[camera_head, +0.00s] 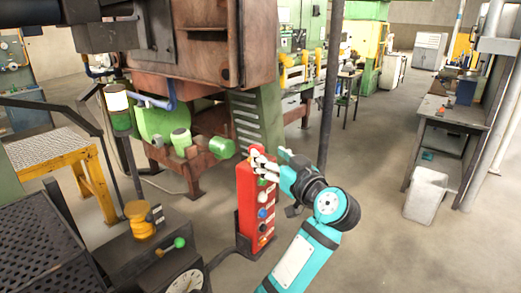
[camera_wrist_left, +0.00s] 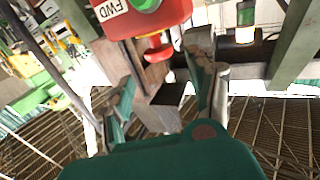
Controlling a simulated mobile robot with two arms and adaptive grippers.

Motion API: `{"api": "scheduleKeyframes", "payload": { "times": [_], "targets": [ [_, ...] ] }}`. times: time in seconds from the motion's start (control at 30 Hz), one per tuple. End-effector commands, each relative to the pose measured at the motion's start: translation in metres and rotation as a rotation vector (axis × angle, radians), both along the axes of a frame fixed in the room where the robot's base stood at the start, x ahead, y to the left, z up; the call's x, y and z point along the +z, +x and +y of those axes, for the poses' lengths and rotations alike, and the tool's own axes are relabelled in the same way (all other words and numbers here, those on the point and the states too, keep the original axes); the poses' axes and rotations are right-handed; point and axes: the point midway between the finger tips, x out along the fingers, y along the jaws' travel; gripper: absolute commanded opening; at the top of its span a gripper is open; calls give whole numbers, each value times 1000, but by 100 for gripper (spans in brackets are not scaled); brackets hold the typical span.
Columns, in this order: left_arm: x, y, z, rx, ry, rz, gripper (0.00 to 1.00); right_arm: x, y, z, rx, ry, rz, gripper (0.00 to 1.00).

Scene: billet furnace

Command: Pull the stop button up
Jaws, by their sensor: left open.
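The red control box (camera_head: 247,205) stands upright with a column of buttons on its face. In the left wrist view its end (camera_wrist_left: 172,14) shows with an "FWD" label and a green button. The red stop button (camera_wrist_left: 156,47) sticks out from that end of the box in the left wrist view. My left gripper (camera_head: 257,162) is at the top of the box, with its fingers open. In the left wrist view the stop button is near the open fingertips (camera_wrist_left: 165,62); contact cannot be told. My right gripper is not in view.
A dark console with a green-knobbed lever (camera_head: 179,242) and a dial (camera_head: 187,282) stands left of the box. The rusty furnace (camera_head: 205,45) is behind. A workbench (camera_head: 450,112) stands at the right. Open floor lies between the box and the bench.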

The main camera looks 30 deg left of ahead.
Motion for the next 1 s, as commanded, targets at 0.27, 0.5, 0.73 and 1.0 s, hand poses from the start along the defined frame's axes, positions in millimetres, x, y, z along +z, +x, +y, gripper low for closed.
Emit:
{"api": "scheduleKeyframes", "payload": {
  "times": [0.27,0.5,0.73,1.0],
  "targets": [
    [0,-20,-39,-1,-1,0,59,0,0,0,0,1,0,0],
    [0,-23,-46,1,1,0,59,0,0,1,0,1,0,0],
    [0,-23,-46,1,1,0,59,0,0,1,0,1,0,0],
    [0,-23,-46,0,1,0,59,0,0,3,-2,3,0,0]
  ]
}}
